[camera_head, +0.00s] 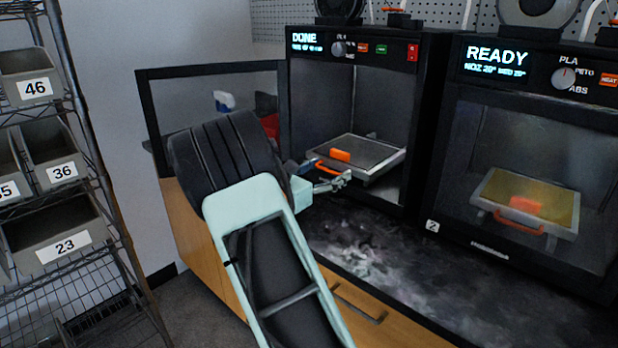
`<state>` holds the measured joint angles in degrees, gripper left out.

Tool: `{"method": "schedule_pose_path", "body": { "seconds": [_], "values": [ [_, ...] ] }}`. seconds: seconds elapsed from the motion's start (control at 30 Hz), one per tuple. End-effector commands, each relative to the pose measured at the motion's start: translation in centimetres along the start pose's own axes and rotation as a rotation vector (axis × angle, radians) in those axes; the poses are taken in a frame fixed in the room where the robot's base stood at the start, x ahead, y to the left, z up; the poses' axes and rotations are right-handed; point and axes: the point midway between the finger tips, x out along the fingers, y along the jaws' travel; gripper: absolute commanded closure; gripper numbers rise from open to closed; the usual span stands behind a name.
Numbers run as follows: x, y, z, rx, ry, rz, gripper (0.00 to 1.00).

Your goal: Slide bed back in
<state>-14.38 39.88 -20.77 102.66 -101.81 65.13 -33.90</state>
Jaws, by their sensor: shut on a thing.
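The bed (375,150) is a grey plate with an orange front handle (323,167) in the left printer (365,90), whose display reads DONE. The bed's front edge reaches the printer's open front. A small orange piece (340,155) sits on it near the handle. My gripper (345,178) is at the front of the bed, shut on its handle. My wrist hides part of the handle, and the exact finger contact is small in view.
The right printer (540,150) reads READY and has its own bed (495,185) inside, with an orange part on it. A dark countertop (400,255) is clear in front. A wire rack with numbered bins (60,235) stands at the left.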

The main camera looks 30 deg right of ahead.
Motion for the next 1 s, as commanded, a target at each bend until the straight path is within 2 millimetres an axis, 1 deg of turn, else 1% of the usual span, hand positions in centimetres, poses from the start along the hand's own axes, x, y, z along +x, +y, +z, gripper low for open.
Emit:
{"method": "schedule_pose_path", "body": {
  "seconds": [0.03,0.2,0.3,0.4,0.6,0.93,0.97,1.0],
  "values": [
    [1.5,-0.4,0.1,0.0,-0.003,-0.011,0.72],
    [4.5,-0.4,0.1,0.0,-0.002,-0.01,0.72],
    [5.8,-0.4,0.1,0.0,-0.002,-0.009,0.72],
    [6.7,-0.4,0.1,0.0,-0.003,-0.009,0.72],
    [7.5,-0.4,0.0,0.0,-0.002,-0.009,0.72],
    [7.7,-0.4,0.2,0.001,-0.004,-0.008,0.72],
    [7.7,-0.4,0.2,0.001,-0.004,-0.008,0.27],
    [7.7,-0.4,0.2,0.001,-0.004,-0.008,0.22]
  ]
}}
